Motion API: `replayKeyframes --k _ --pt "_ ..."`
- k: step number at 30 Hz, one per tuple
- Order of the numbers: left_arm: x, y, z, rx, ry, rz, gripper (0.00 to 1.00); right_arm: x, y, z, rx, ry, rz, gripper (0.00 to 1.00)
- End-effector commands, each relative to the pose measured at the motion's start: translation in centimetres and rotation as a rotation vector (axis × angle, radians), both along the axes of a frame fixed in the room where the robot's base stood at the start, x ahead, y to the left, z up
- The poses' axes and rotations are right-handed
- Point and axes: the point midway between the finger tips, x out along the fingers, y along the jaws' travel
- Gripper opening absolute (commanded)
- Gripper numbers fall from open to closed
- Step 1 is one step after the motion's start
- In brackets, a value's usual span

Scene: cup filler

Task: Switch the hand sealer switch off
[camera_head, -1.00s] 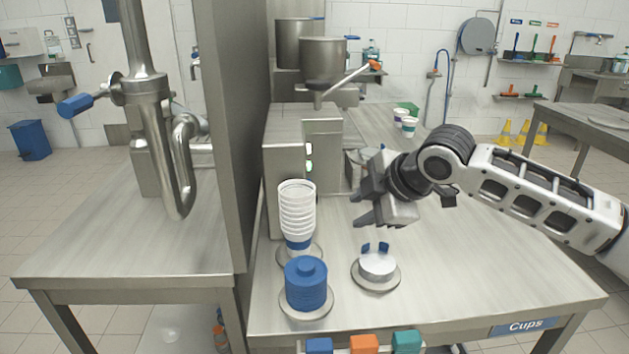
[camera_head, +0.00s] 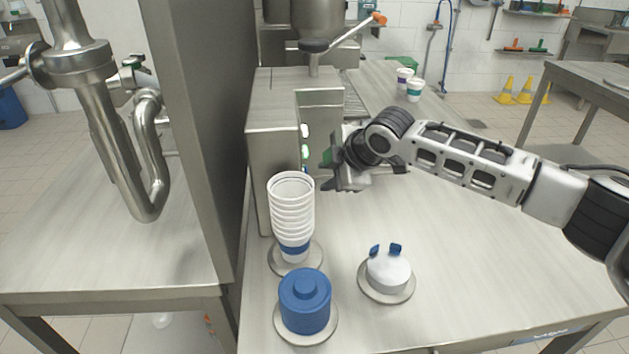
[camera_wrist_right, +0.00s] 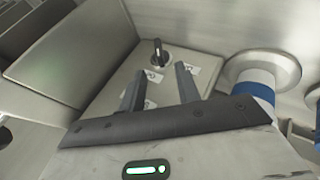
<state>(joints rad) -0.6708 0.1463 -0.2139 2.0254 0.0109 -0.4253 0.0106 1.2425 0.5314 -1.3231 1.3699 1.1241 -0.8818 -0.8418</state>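The switch is a small black rotary knob (camera_wrist_right: 158,52) on a pale metal panel in the right wrist view. Its pale-marked handle points roughly up in that picture. White labels lie around it, too small to read. My right gripper (camera_wrist_right: 160,70) is open, with the knob between and just beyond its two dark fingertips; no contact is visible. In the head view, my right gripper (camera_head: 326,178) is at the front of the steel machine (camera_head: 272,125), pointing left. The knob cannot be made out there. My left gripper is not in view.
A stack of white cups (camera_head: 291,210) stands just in front of the machine, close to my right gripper. A blue lid stack (camera_head: 305,302) and a white round piece with blue tabs (camera_head: 389,272) are nearer. The table (camera_head: 470,250) is clear to the right.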

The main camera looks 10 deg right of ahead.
Motion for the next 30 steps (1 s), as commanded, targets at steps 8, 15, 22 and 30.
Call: replayKeyframes --k 8,15,22,30 --pt "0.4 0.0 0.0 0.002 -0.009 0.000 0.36 2.6 1.9 -3.7 0.000 0.000 0.000 0.33" --pt "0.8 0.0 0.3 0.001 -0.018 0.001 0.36 3.4 2.5 -4.8 0.000 -0.001 0.000 0.33" --pt "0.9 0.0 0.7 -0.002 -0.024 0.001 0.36 3.5 2.5 -4.8 0.000 -0.001 0.000 0.33" --pt "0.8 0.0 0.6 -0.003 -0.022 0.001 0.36 3.4 2.4 -4.8 0.000 -0.001 0.000 0.00"
